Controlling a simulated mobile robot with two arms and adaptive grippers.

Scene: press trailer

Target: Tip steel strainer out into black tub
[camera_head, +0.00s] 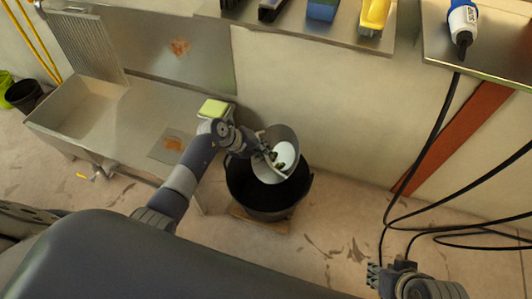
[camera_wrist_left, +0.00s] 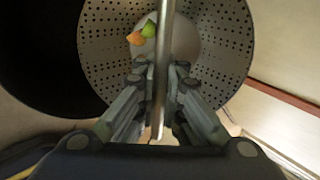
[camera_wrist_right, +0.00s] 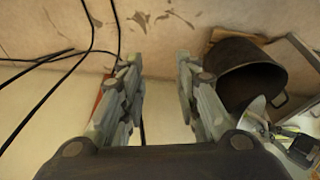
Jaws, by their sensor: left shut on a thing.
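The steel strainer (camera_head: 279,139) is tilted above the black tub (camera_head: 240,190), overlapping its right part in the head view. My left gripper (camera_head: 268,155) is shut on the strainer's handle (camera_wrist_left: 164,60). In the left wrist view the perforated bowl (camera_wrist_left: 104,50) has a few green and orange scraps (camera_wrist_left: 141,33) in it. The tub's inside is dark, so its contents cannot be told. My right gripper (camera_wrist_right: 160,68) is open and empty, well to the right of the tub. The right wrist view also shows the tub (camera_wrist_right: 262,72) and part of the strainer (camera_wrist_right: 252,110).
A steel sink (camera_head: 90,110) with a drainboard stands left of the tub, with a yellow-green sponge (camera_head: 214,109) at its edge. A steel shelf (camera_head: 290,28) runs above. Black cables (camera_head: 440,190) hang at the right, near my right arm.

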